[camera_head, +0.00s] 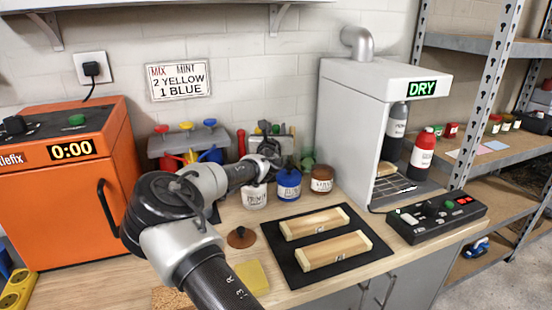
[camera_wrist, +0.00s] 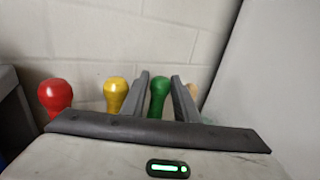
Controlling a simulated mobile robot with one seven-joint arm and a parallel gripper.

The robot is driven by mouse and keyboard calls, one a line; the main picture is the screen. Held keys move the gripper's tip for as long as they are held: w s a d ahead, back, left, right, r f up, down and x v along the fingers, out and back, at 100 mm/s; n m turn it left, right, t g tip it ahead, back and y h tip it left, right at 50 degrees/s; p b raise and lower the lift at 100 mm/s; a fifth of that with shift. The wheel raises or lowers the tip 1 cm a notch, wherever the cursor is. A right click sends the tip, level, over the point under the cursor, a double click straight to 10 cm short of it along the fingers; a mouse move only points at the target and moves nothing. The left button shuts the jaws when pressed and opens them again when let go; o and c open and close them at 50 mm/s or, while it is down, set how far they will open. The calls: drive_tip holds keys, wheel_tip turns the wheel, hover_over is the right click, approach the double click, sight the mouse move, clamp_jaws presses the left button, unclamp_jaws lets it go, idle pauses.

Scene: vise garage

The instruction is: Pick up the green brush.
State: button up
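The green brush shows as an upright rounded green handle (camera_wrist: 159,98) in the wrist view, in a row with other handles against the wall. My gripper (camera_wrist: 163,90) is open, with one dark finger on each side of the green handle. I see gaps beside the handle and cannot tell whether either finger touches it. The brush's lower part is hidden behind my gripper body. In the head view my gripper (camera_head: 270,150) is at the rack near the wall, and a small green handle (camera_head: 275,129) shows just behind it.
A yellow handle (camera_wrist: 116,94) and a red handle (camera_wrist: 55,95) stand left of the fingers. A pale handle (camera_wrist: 194,93) is partly hidden by the right finger. Paint jars (camera_head: 289,185) stand in front of the rack. The white dryer (camera_head: 350,110) rises to the right.

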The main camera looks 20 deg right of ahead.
drive_tip(key=shift+c, duration=0.3)
clamp_jaws()
